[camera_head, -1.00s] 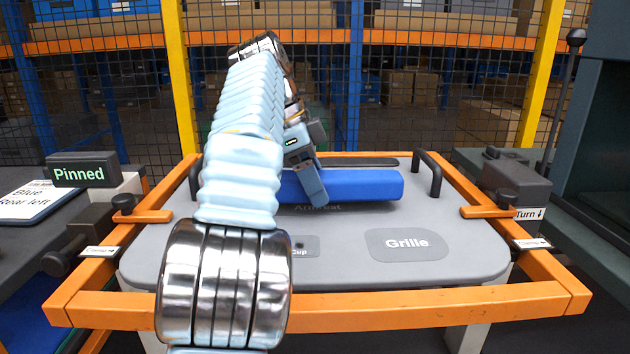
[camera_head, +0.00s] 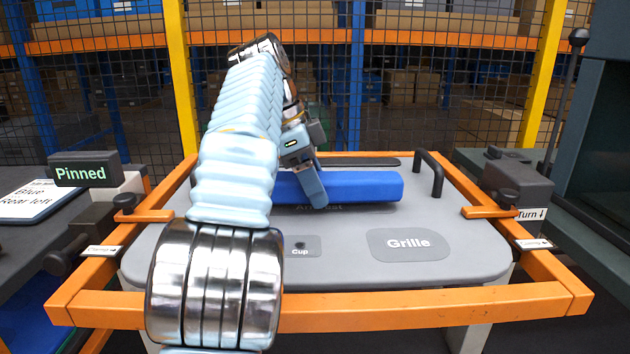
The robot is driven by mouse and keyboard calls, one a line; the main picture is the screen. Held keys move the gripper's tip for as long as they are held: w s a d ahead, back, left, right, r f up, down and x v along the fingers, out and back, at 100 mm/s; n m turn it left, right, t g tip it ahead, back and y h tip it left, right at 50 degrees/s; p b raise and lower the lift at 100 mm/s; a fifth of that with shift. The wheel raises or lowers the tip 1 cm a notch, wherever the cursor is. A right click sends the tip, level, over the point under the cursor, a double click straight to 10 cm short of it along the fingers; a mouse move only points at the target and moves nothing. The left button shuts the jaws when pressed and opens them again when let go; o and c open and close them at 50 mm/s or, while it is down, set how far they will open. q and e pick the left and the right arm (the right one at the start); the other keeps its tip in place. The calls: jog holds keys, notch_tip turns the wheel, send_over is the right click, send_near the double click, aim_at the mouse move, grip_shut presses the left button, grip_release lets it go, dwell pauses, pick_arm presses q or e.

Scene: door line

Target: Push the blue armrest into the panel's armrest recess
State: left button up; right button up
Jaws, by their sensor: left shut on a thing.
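The blue armrest (camera_head: 362,187) lies lengthwise across the back half of the grey door panel (camera_head: 340,255). My left gripper (camera_head: 316,196) reaches over from the left and is shut on the armrest near its visible left part. The armrest's left end is hidden behind my left arm. The "Armrest" label shows partly just in front of the armrest. I cannot tell whether the armrest sits in the recess or on top of it. My right gripper is not in view.
An orange frame (camera_head: 400,301) surrounds the panel, with clamps at left (camera_head: 143,214) and right (camera_head: 490,211). A black handle (camera_head: 430,172) stands at the panel's back right. Recesses marked "Grille" (camera_head: 408,243) and "Cup" (camera_head: 300,248) are empty. A "Pinned" sign (camera_head: 80,171) stands left.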

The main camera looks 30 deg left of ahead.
pick_arm(q)
jog(key=shift+f, duration=0.3)
jog(key=shift+f+b, duration=0.3)
jog(key=shift+f, duration=0.2)
dwell(0.9)
